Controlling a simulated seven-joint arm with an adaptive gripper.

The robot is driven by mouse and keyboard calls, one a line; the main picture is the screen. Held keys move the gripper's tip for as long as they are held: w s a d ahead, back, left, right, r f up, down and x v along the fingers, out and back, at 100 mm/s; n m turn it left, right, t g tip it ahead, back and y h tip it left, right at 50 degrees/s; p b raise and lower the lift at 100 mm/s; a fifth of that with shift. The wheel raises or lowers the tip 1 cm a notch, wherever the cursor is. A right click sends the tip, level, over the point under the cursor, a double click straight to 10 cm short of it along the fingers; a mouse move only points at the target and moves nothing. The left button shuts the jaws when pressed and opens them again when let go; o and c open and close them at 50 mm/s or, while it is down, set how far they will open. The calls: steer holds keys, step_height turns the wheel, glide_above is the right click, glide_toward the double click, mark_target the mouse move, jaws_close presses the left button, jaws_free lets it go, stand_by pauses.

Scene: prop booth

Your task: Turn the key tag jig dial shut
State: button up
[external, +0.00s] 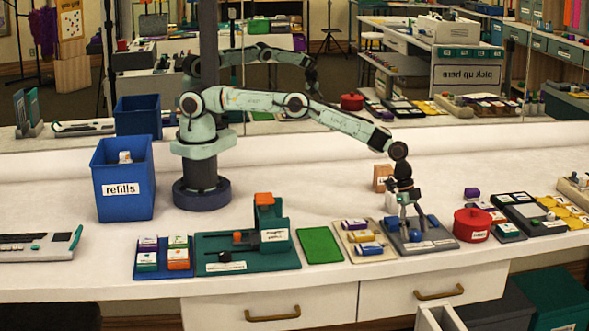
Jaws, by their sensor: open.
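My gripper (408,222) points down over a grey-blue board (445,243) with blue parts on it, right of the table's middle. Its fingers are open, with the tips low over the board near a small blue part (415,236). I cannot tell whether they touch it. Another blue block (432,220) shows on the board to the right of the fingers. This board looks like the key tag jig, but I cannot read a label on it. The dial and its setting are too small and partly hidden by the fingers.
Farther left are a green mat (320,245), a teal press (272,235) and a blue refills bin (122,195). The white table behind is mostly clear.

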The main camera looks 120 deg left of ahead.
jaws_close()
steer(key=shift+d+n, duration=0.1)
steer(key=shift+n, duration=0.2)
steer(key=n+y, duration=0.2)
steer(key=n, duration=0.3)
steer(key=shift+d, duration=0.15)
steer(key=n+y, duration=0.1)
steer(key=n, duration=0.2)
steer(key=n+g+y, duration=0.1)
steer(key=n, duration=0.2)
steer(key=shift+d+f+n+y, duration=0.1)
steer(key=shift+n+y, duration=0.2)
stand_by(0.5)
jaws_free()
